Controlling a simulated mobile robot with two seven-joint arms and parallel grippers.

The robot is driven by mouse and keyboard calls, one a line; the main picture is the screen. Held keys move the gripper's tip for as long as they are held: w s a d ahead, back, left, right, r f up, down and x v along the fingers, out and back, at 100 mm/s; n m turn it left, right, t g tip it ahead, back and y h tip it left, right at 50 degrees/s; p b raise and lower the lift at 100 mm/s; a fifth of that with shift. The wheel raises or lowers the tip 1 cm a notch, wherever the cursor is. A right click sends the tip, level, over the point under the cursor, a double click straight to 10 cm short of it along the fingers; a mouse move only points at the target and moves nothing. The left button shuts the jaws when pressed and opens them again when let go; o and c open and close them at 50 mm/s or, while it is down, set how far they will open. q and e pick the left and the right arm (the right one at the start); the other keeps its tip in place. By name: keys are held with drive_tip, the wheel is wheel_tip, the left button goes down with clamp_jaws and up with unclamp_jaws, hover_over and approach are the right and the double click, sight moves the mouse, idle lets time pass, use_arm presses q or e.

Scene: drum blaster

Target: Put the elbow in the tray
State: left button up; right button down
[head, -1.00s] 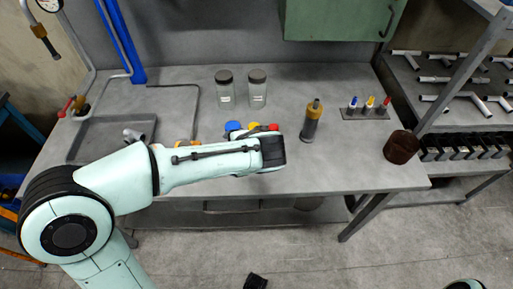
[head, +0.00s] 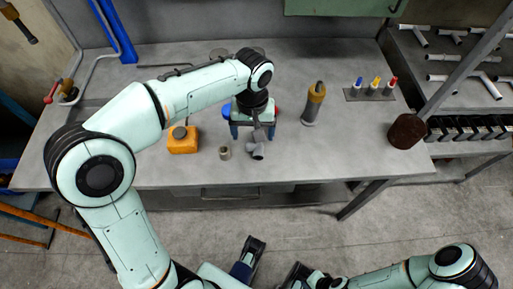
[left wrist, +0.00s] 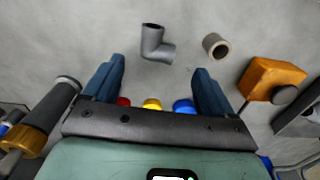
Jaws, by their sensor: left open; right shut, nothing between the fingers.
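The grey elbow (head: 257,151) lies on the bench just in front of my left gripper (head: 253,135). In the left wrist view the elbow (left wrist: 156,44) is beyond the fingertips (left wrist: 159,68), in the gap between their lines and apart from both. My left gripper is open and empty, pointing down over the bench. My right gripper (head: 241,270) is shut and empty, low in the head view, away from the bench. The tray cannot be made out now; my left arm covers the left part of the bench where it showed earlier.
A short grey ring (head: 225,153) and an orange box (head: 183,140) stand left of the elbow. Coloured caps (left wrist: 152,104) lie near the left fingers.

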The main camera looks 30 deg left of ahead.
sight(255, 146)
use_arm(q)
drive_tip(key=f, duration=0.2)
drive_tip(key=f+b, duration=0.1)
drive_tip(key=f, duration=0.2)
drive_tip(key=shift+d+f, duration=0.25)
drive_tip(key=shift+f, duration=0.05)
drive_tip(key=c, duration=1.4)
use_arm(e)
drive_tip(key=shift+w+d+f, duration=0.1)
drive_tip(key=shift+w+f, duration=0.35)
drive_tip(key=shift+f, duration=0.2)
use_arm(q)
drive_tip(key=shift+r, duration=0.15)
